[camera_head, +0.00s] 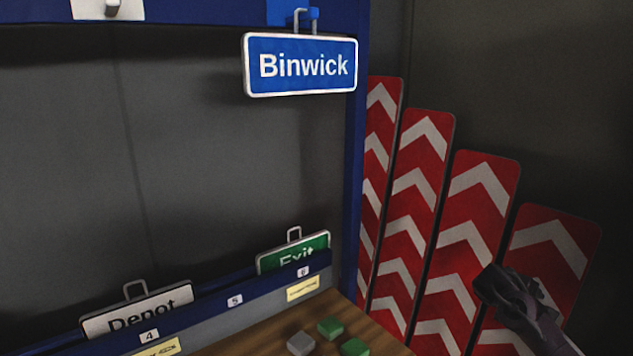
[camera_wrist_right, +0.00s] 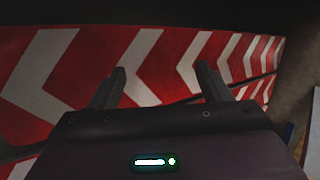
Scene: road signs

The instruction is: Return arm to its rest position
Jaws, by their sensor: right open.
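My right gripper (camera_head: 505,287) is at the lower right of the head view, in front of the red and white chevron boards. In the right wrist view its two fingers (camera_wrist_right: 160,86) stand apart with nothing between them. A blue Binwick sign (camera_head: 301,65) hangs by its loop from a hook on the blue frame (camera_head: 354,180). My left gripper is in neither view.
Red and white chevron boards (camera_head: 467,215) lean against the dark wall behind my right gripper. A slotted rack (camera_head: 235,300) holds a white Depot sign (camera_head: 138,310) and a green Exit sign (camera_head: 295,252). Green blocks (camera_head: 330,327) and a grey block (camera_head: 301,343) lie on the wooden top.

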